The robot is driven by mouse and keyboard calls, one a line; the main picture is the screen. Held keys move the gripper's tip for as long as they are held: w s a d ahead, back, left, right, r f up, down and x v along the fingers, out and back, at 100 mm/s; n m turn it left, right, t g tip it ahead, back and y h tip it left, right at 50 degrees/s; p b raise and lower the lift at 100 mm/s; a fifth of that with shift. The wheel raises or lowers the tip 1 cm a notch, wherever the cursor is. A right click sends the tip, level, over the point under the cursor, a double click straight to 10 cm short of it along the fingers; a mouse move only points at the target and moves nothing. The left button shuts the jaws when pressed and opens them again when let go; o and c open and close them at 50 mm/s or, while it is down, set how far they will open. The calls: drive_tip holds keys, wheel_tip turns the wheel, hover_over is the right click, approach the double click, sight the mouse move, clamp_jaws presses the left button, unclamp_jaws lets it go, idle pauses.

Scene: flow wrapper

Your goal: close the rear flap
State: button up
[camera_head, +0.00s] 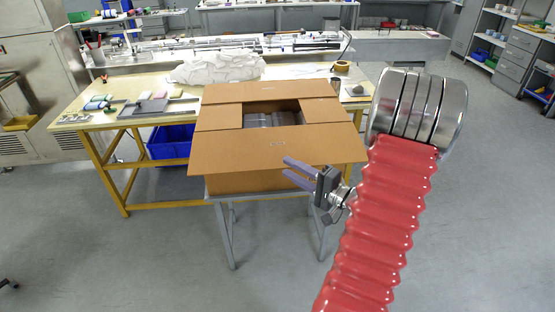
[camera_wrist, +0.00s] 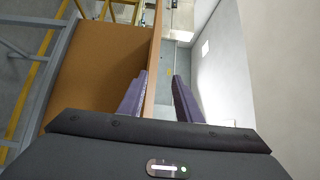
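A cardboard box stands on a small metal stand. In the head view, its far flap (camera_head: 268,91) lies about flat at the back. The left flap (camera_head: 219,117) and right flap (camera_head: 324,111) look folded inward, leaving a gap in the middle. The near flap (camera_head: 255,152) spreads toward me, overhanging the front wall (camera_head: 255,181). My gripper (camera_head: 290,170) is at the near flap's front edge, right of its middle. Its fingers are apart. In the wrist view, a thin cardboard edge (camera_wrist: 152,80) runs between the fingers, closer to the left one; contact is unclear.
Grey contents (camera_head: 272,118) show through the gap. A yellow-framed workbench (camera_head: 110,92) with tools stands behind the box, with a blue bin (camera_head: 170,143) below it. The floor (camera_head: 130,255) at the near left is clear.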

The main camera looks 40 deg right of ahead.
sight(267, 159)
drive_tip(key=shift+y, duration=0.3)
drive_tip(key=w, duration=0.1)
drive_tip(key=w+a+r, duration=0.1)
drive_tip(key=w, duration=0.1)
drive_tip(key=w+r, duration=0.1)
drive_tip(key=w, duration=0.1)
drive_tip(key=shift+w+a, duration=0.1)
drive_tip(key=shift+a, duration=0.25)
drive_tip(key=w+f, duration=0.1)
drive_tip(key=w, duration=0.1)
drive_tip(key=w+f, duration=0.1)
drive_tip(key=w, duration=0.1)
drive_tip(key=w+f, duration=0.2)
drive_tip(key=shift+a, duration=0.35)
drive_tip(key=shift+s+d+r, duration=0.3)
drive_tip(key=shift+s+r, duration=0.25)
drive_tip(key=shift+r, duration=0.25)
drive_tip(key=shift+s+d+r, duration=0.1)
drive_tip(key=shift+s+d, duration=0.15)
drive_tip(key=shift+s+d+r, duration=0.1)
drive_tip(key=shift+s+r, duration=0.05)
drive_tip(key=shift+s, duration=0.3)
drive_tip(key=c, duration=0.3)
drive_tip(key=shift+s, duration=0.15)
clamp_jaws()
drive_tip(key=shift+s+a+f, duration=0.1)
drive_tip(key=shift+a+f, duration=0.1)
